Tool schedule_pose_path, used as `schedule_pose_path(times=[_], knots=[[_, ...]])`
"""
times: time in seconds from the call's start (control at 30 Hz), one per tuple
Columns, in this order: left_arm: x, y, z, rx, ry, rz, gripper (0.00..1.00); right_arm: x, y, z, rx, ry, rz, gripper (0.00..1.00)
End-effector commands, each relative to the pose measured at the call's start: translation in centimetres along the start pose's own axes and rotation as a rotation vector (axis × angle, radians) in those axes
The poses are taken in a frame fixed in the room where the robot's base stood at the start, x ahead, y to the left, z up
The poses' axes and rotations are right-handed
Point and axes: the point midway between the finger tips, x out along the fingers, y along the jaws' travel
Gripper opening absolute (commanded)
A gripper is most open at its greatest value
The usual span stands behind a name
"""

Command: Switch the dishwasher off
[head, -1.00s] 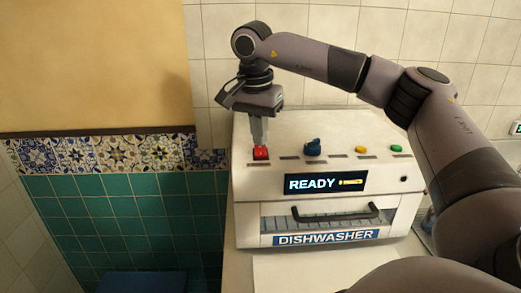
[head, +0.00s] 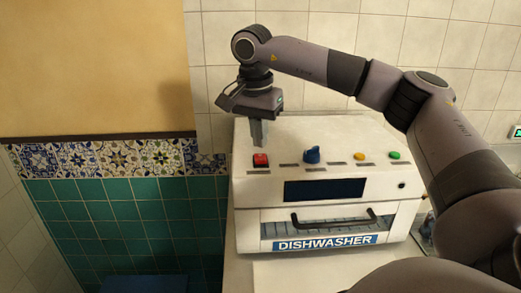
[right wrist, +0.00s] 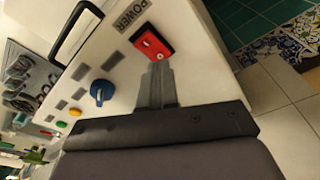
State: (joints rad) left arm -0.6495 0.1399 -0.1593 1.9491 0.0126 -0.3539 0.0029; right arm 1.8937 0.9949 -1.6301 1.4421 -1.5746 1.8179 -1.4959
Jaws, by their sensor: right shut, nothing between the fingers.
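The white dishwasher (head: 250,200) stands on a counter in the head view, its display (head: 325,189) dark and blank. The red power button (head: 261,160) is at the left of its top panel; it also shows in the right wrist view (right wrist: 152,43), near a label reading POWER (right wrist: 133,17). My right gripper (head: 260,144) is shut and empty, pointing down just above and behind the red button, with a small gap visible in the head view. In the right wrist view its fingertips (right wrist: 158,68) are close to the button's edge. My left gripper is not in view.
A blue knob (head: 312,155), a yellow button (head: 360,156) and a green button (head: 394,155) sit to the right on the panel. A black handle (head: 335,221) crosses the front door. The tiled wall (head: 380,40) is behind.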

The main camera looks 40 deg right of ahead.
Motion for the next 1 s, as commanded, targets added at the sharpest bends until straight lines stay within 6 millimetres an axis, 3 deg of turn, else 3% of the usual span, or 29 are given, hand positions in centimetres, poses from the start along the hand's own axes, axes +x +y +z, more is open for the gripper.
schedule_pose_path(times=[0.53, 1.0], knots=[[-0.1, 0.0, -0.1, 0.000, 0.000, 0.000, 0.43, -4.3, 0.0, -0.7, 0.001, 0.001, -0.001, 0.00], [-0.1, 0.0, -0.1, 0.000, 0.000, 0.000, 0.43, -4.8, 0.0, -0.8, 0.001, 0.001, -0.001, 0.00]])
